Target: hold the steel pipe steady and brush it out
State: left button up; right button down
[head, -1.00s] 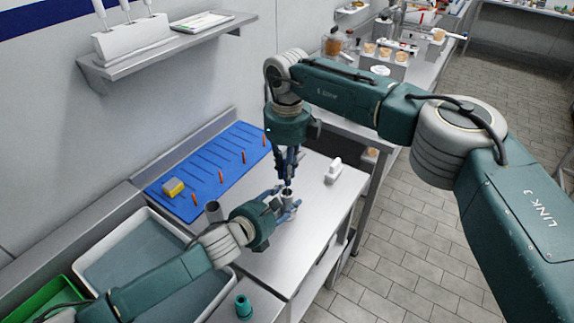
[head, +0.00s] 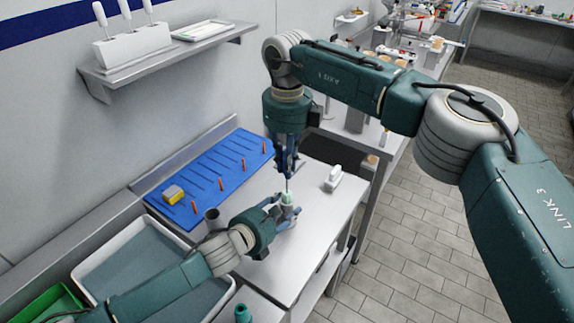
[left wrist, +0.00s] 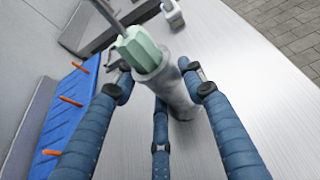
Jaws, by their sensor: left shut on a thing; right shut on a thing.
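The steel pipe (left wrist: 172,92) is a short grey cylinder standing on the bench in the left wrist view. The blue fingers of my left gripper (left wrist: 160,85) are shut around it; in the head view my left gripper (head: 284,210) hides most of its wall. The brush has a pale green ribbed head (left wrist: 138,48) on a thin grey rod. The head sits at the pipe's mouth, its lower end in the opening and its upper part showing above the rim. It also shows in the head view (head: 288,197). My right gripper (head: 286,168) is shut on the brush above the pipe.
A blue mat (head: 205,172) with several orange pegs and a yellow sponge (head: 173,193) lies along the wall. A grey cup-like cylinder (head: 213,217) stands behind my left wrist. A white object (head: 333,178) stands right of the pipe. A white-rimmed tray (head: 97,258) is at left.

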jog(key=shift+r, duration=3.75)
pick_arm(q)
jog(key=o, duration=1.7)
jog(key=shift+f, duration=0.1)
jog(key=shift+c, duration=0.2)
jog(key=shift+o, duration=0.3)
jog(key=o, duration=0.5)
jog(key=v, duration=1)
jog(key=shift+s+a, duration=0.2)
jog(key=shift+s, duration=0.15)
jog(key=shift+s+a+r, duration=0.25)
jog(key=shift+s+r, duration=0.2)
